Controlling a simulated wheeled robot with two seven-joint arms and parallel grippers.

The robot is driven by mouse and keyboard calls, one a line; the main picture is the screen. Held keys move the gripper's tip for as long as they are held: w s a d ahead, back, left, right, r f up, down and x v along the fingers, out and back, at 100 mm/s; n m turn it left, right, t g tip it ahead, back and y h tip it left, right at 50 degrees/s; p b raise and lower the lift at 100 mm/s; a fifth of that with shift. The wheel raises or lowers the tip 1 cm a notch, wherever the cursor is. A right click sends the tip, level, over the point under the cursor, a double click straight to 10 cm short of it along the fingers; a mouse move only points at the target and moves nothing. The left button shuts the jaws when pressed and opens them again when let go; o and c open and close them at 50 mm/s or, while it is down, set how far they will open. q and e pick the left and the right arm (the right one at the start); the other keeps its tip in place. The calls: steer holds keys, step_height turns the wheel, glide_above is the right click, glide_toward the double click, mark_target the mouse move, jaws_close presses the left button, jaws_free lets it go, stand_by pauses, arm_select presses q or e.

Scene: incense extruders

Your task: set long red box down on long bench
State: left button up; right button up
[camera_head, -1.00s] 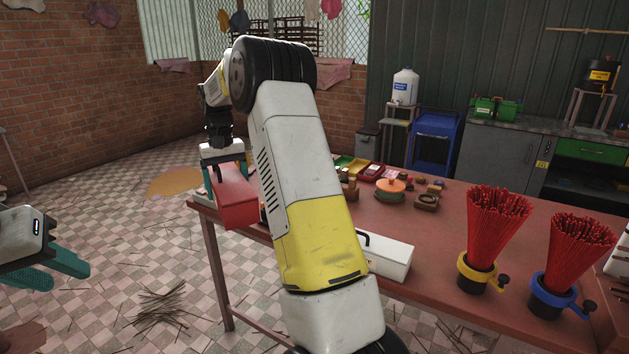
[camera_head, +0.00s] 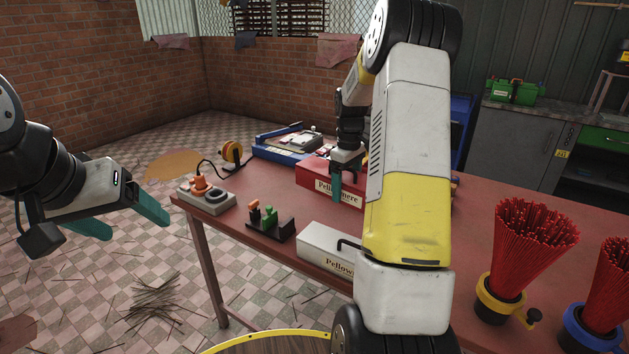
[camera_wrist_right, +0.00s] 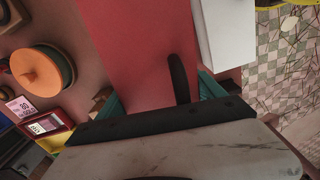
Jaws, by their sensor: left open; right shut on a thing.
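The long red box (camera_head: 320,182), with a cream label, is over the far side of the long bench (camera_head: 470,215), lying level. I cannot tell whether its underside touches the bench top. My right gripper (camera_head: 347,186) points down and is shut on the box's black handle area; my forearm hides the box's right part. In the right wrist view the red box (camera_wrist_right: 130,40) fills the space beyond the teal fingers (camera_wrist_right: 160,100), with a dark curved handle (camera_wrist_right: 179,78) between them. My left gripper (camera_head: 128,218) is open and empty, left of the bench.
A white box (camera_head: 318,248) lies nearer the front edge. A grey socket block (camera_head: 206,198), a small green-and-orange stand (camera_head: 268,222) and a blue device (camera_head: 290,143) occupy the left end. Red incense bundles (camera_head: 530,245) stand at the right. Bare bench shows between them.

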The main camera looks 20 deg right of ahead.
steer(key=shift+s+d+f+n, duration=0.35)
steer(key=shift+s+d+f, duration=0.1)
steer(key=shift+s+d, duration=0.2)
steer(key=shift+s+d+f+n, duration=0.35)
steer(key=shift+s+d+f, duration=0.15)
steer(key=shift+d, duration=0.1)
glide_above(354, 230)
step_height(354, 230, down, 5)
steer(key=shift+f, duration=2.2)
steer(key=shift+f, duration=0.2)
